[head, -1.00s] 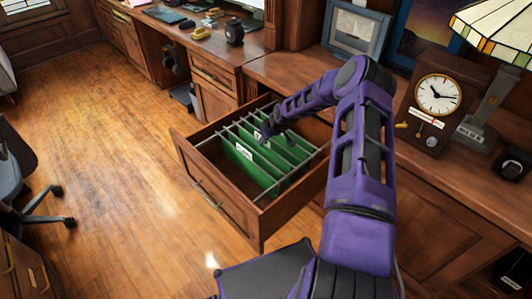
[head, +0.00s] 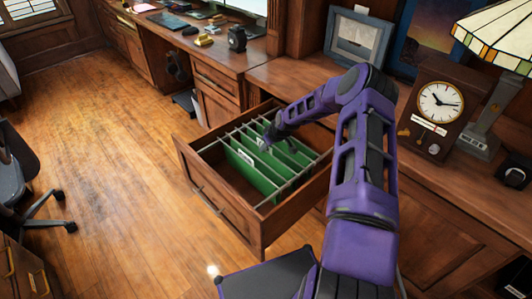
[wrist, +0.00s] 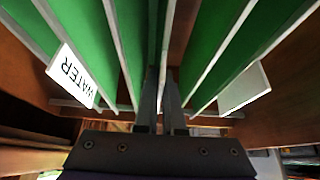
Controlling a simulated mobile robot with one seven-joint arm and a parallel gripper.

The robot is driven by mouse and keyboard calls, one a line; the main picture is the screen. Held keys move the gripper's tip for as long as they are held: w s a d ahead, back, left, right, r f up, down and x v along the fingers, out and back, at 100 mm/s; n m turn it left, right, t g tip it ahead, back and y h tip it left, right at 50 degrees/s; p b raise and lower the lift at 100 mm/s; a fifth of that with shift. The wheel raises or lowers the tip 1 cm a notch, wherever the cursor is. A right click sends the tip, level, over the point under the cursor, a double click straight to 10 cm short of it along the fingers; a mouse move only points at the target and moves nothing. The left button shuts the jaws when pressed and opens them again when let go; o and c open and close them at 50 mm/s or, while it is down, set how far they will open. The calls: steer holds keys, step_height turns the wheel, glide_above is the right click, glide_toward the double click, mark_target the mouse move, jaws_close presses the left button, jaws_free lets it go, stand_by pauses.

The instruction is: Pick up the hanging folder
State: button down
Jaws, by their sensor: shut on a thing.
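Several green hanging folders (head: 250,172) hang from rails in the open wooden drawer (head: 222,205). My gripper (head: 267,143) is down among them. In the wrist view, my gripper (wrist: 161,80) is shut on the edge of one hanging folder (wrist: 165,35), a thin strip between its two dark fingers. A white tab reading "WATER" (wrist: 75,78) is on a folder to the left. A blank-looking tab (wrist: 244,88) is on a folder to the right. The lower part of the held folder is hidden in the head view.
The drawer's metal rails (head: 288,190) run beside the folders. The desk (head: 270,72) borders the drawer behind and to the right, with a clock (head: 438,103), a lamp (head: 490,95) and a picture frame (head: 358,38). Open floor (head: 110,150) lies left.

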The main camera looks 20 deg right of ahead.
step_height(320, 180, up, 18)
steer(key=p, duration=0.2)
stand_by(0.7)
